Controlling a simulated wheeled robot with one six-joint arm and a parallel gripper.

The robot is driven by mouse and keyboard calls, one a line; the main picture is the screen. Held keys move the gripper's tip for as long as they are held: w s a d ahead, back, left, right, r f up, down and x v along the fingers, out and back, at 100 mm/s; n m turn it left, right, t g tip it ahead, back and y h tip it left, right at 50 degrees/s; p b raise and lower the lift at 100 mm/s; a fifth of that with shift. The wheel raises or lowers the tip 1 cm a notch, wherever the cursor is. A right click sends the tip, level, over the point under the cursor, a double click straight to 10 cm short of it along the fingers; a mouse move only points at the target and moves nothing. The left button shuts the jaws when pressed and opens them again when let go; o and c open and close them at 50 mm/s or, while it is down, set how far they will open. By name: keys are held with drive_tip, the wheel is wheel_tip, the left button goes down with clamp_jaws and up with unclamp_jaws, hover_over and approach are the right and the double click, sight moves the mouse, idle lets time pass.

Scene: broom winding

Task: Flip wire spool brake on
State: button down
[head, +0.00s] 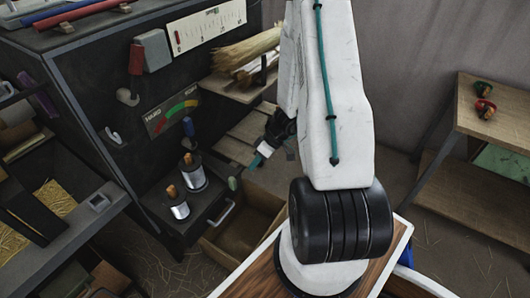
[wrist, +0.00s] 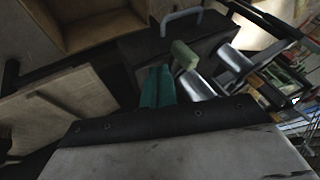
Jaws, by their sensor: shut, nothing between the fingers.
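Two wire spools with wooden knobs stand on the dark shelf of the cabinet: a front spool (head: 180,210) and a back spool (head: 194,181). Silvery spools also show in the wrist view (wrist: 234,60). A small green handle (head: 232,184) sits at the shelf's right edge; it shows in the wrist view (wrist: 184,54) just beyond my fingertips. I cannot tell for sure which part is the brake. My gripper (head: 263,151), with teal fingertips (wrist: 157,86), is shut and empty, right of the spools and above the green handle in the head view. No contact is visible.
A red-handled lever (head: 136,60) is higher on the cabinet. An open wooden drawer (head: 240,236) lies below the shelf. A side table (head: 500,120) stands at right.

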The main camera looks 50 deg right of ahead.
drive_tip(key=v, duration=0.7)
drive_tip(key=shift+s, duration=0.2)
drive_tip(key=shift+a+f, duration=0.1)
drive_tip(key=shift+a, duration=0.05)
drive_tip(key=s+a+r+m+h, duration=0.1)
drive_tip(key=s+a+r, duration=0.4)
drive_tip(key=r, duration=0.6)
drive_tip(key=s+a+r+m+g+h, duration=0.1)
drive_tip(key=s+a+r+h, duration=0.2)
drive_tip(key=a+r, duration=0.6)
drive_tip(key=s+a+r+m+g+h, duration=0.1)
drive_tip(key=s+a+r+h, duration=0.1)
drive_tip(key=s+a+r, duration=0.5)
wheel_tip(320, 180, up, 7)
drive_tip(key=shift+s+f+m+h, duration=0.15)
drive_tip(key=shift+s+m+h, duration=0.15)
drive_tip(key=shift+s+m, duration=0.15)
